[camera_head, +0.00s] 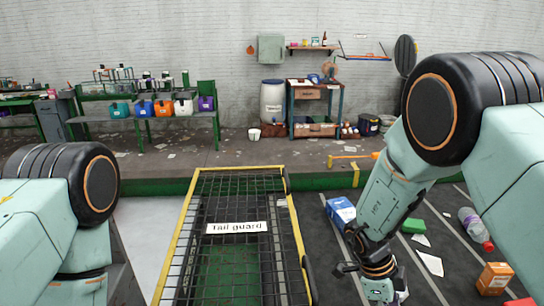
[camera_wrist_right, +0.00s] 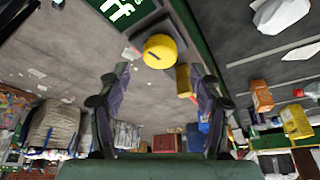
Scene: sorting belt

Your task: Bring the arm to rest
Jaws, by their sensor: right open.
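My right arm comes in from the right in the head view and hangs down over the dark belt (camera_head: 345,290). Its gripper (camera_head: 352,268) is low, beside a blue box (camera_head: 341,211), and is partly hidden by the wrist. In the right wrist view the gripper (camera_wrist_right: 154,75) has its two fingers spread apart, with nothing held between them. A yellow round object with a dark slot (camera_wrist_right: 160,50) shows beyond the fingertips, apart from them. My left arm shows at the left edge of the head view; its gripper is out of the picture.
A yellow-edged mesh guard (camera_head: 237,228) labelled "Tail guard" stands left of the right gripper. Shelves with coloured bins (camera_head: 163,108) stand far back.

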